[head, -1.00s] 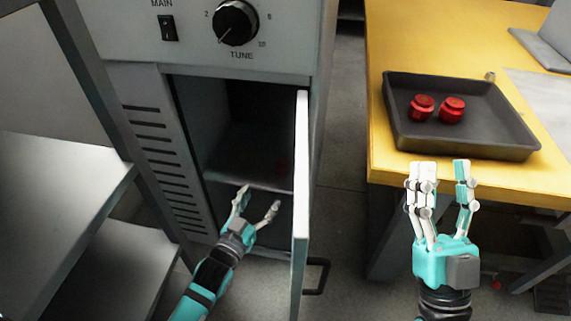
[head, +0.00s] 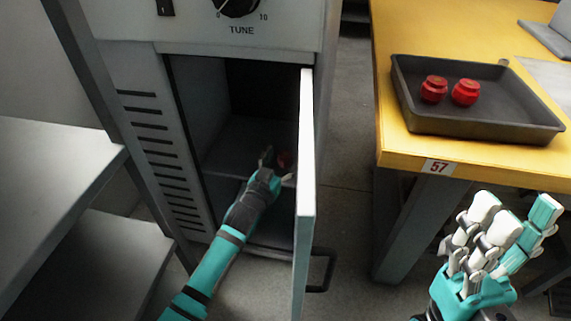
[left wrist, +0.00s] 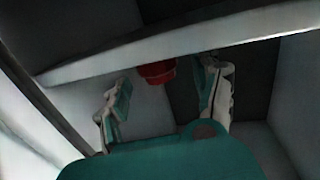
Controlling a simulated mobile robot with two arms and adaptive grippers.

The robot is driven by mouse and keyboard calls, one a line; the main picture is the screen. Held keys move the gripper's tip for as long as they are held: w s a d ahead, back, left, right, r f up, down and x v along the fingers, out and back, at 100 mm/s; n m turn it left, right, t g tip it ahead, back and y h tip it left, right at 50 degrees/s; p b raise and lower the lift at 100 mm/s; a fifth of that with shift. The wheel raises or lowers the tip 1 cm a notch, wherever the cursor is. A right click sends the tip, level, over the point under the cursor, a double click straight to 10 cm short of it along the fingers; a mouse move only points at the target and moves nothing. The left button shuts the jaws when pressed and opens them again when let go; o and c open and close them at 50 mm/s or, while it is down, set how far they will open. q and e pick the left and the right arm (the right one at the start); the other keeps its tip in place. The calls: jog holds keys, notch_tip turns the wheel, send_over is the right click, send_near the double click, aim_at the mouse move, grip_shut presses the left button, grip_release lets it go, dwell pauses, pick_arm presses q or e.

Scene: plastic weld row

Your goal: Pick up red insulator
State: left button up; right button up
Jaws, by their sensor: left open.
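A red insulator (head: 285,160) sits on the shelf inside the open cabinet, dim and partly hidden by my left gripper. My left gripper (head: 277,165) is open at the cabinet opening, with its fingers close to the insulator. In the left wrist view the insulator (left wrist: 157,72) shows between the open fingers (left wrist: 166,84), partly hidden by the shelf edge. I cannot tell whether they touch. Two more red insulators (head: 434,89) (head: 466,92) lie in a dark tray on the yellow table. My right gripper (head: 508,222) is open and empty in front of the table.
The cabinet door (head: 305,190) stands open just right of my left arm. The dark tray (head: 480,125) rests on the yellow table (head: 400,150) at the right. Grey shelves (head: 60,165) stand at the left. A strip of bare floor (head: 345,150) lies between cabinet and table.

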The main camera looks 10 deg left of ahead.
pick_arm(q)
jog(key=shift+x, duration=1.15)
jog(key=c, duration=1.3)
